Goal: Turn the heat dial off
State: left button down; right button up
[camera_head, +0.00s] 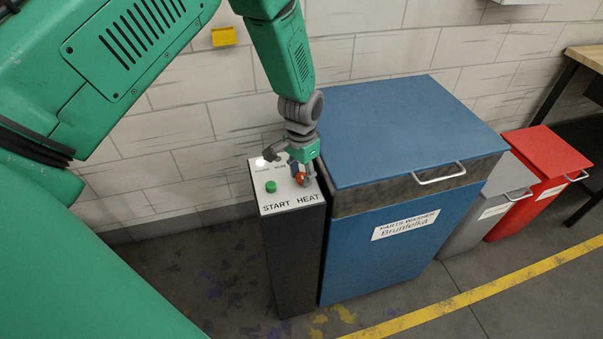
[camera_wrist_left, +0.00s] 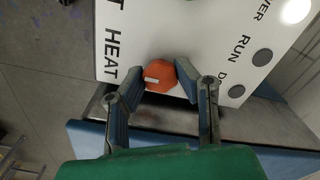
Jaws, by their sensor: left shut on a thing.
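The heat dial is a red-orange knob (camera_head: 300,177) on the white top of the control box, above the word HEAT in the head view. In the left wrist view the dial (camera_wrist_left: 160,76) shows a small white mark on its top. My left gripper (camera_head: 298,174) reaches down onto the dial from above. Its two fingers (camera_wrist_left: 163,78) sit on either side of the dial and are shut on it. The far part of the dial is partly hidden by the fingers in the head view. My right gripper is not in view.
The control box (camera_head: 295,240) also has a green START button (camera_head: 271,186) and a lit white lamp (camera_head: 260,162). A blue parts washer (camera_head: 400,240) stands right beside it. Grey and red bins (camera_head: 535,150) stand further right. Open floor lies in front.

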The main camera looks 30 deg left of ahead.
aim_at(303, 174)
pick_arm(q)
jog(key=shift+w+r, duration=0.2)
jog(key=shift+w, duration=0.2)
jog(key=c, duration=1.4)
grip_release()
jog(key=shift+o, duration=1)
jog(key=shift+s+f, duration=0.1)
jog(key=shift+f, duration=0.05)
jog(key=shift+r, duration=0.25)
notch_tip(303, 174, up, 11)
jog(key=shift+r, duration=0.2)
